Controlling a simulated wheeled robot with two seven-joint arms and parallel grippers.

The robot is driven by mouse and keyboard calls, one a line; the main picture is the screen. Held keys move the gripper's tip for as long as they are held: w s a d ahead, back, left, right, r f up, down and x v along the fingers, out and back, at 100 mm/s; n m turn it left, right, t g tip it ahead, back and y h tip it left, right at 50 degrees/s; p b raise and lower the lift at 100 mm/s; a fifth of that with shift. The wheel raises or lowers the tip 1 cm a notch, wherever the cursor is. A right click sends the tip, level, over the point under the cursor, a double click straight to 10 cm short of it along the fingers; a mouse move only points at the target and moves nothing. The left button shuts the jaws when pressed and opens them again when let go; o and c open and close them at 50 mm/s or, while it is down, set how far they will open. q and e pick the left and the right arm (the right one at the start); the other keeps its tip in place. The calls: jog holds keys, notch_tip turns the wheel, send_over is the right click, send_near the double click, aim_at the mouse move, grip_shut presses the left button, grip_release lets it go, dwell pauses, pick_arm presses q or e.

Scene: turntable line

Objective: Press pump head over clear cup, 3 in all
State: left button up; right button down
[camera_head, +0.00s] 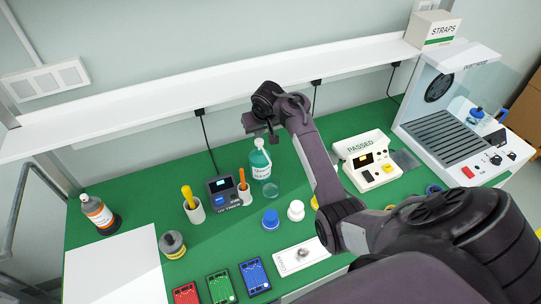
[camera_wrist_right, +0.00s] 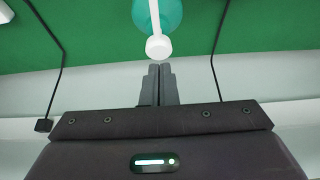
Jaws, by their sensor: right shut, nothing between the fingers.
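A teal pump bottle (camera_head: 261,166) with a white pump head (camera_head: 259,143) stands upright at the back of the green table. A small clear cup (camera_head: 271,190) stands just in front of it. My right gripper (camera_head: 273,138) is shut and empty, high beside the pump head. In the right wrist view, the shut fingertips (camera_wrist_right: 158,70) point at the white pump head (camera_wrist_right: 158,47), with the teal bottle (camera_wrist_right: 168,14) behind it. I cannot tell whether they touch. The cup is not clear in that view. My left gripper is out of view.
A dark timer box (camera_head: 221,194) and tool holders (camera_head: 194,211) stand left of the bottle. Blue (camera_head: 271,219) and white (camera_head: 296,210) lidded jars stand in front.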

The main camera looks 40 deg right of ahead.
aim_at(259, 141)
jog(key=shift+f, duration=0.1)
jog(key=shift+s+f+b, duration=0.1)
jog(key=shift+f+b, duration=0.55)
jog(key=shift+f, duration=0.85)
jog(key=shift+a+r, duration=0.1)
jog(key=shift+r+p, duration=1.3)
jog(key=shift+p, duration=0.05)
jog(key=shift+f, duration=0.1)
